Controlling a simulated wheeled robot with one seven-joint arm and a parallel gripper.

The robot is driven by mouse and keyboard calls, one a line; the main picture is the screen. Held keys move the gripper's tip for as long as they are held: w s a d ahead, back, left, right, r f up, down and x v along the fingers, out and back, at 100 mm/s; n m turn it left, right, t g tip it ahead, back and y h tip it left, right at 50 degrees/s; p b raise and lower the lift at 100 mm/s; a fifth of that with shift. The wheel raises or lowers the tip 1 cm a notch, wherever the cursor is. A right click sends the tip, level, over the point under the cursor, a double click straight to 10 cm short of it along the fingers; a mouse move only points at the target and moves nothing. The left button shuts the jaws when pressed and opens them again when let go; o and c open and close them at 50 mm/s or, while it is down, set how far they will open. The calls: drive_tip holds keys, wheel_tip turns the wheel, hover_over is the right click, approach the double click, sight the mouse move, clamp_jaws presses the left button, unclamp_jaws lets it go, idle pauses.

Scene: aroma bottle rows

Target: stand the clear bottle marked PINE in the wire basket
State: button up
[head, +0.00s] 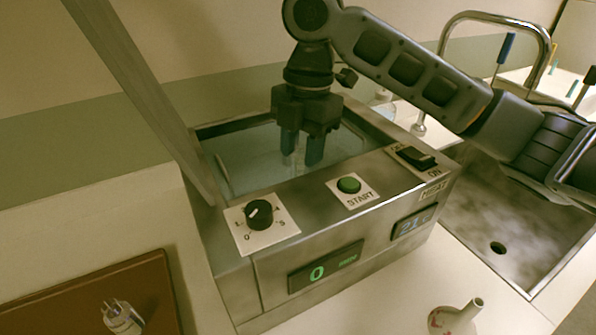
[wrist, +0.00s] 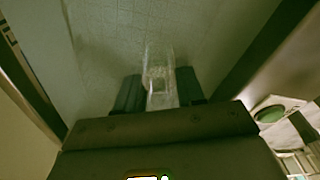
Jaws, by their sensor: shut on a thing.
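My gripper (head: 301,150) points down into the open tank of a metal bath, its fingers below the rim level. It is shut on a clear bottle (wrist: 159,84), which shows between the fingers in the wrist view. In the head view only a thin part of this bottle (head: 299,156) shows. No PINE marking can be read on it. A fine grid, apparently the wire basket (wrist: 105,40), shows below and around the bottle in the wrist view. I cannot tell whether the bottle touches it.
The metal bath (head: 262,262) has a raised lid (head: 135,85) at left, and a dial and buttons in front. A white flask-like vessel (head: 455,318) stands front right. A sink (head: 490,235) is at right.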

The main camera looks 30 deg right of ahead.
sight(300, 173)
drive_tip(key=shift+a+f, duration=0.1)
drive_tip(key=shift+f, duration=1.7)
drive_tip(key=shift+f, duration=0.2)
drive_tip(key=o, duration=1.1)
drive_tip(key=shift+r, duration=0.1)
drive_tip(key=r, duration=0.4)
drive_tip(key=d+r, duration=0.1)
drive_tip(key=r, duration=0.7)
drive_tip(key=shift+w+d+r, duration=0.1)
drive_tip(key=shift+w+d, duration=0.1)
drive_tip(key=shift+w, duration=0.1)
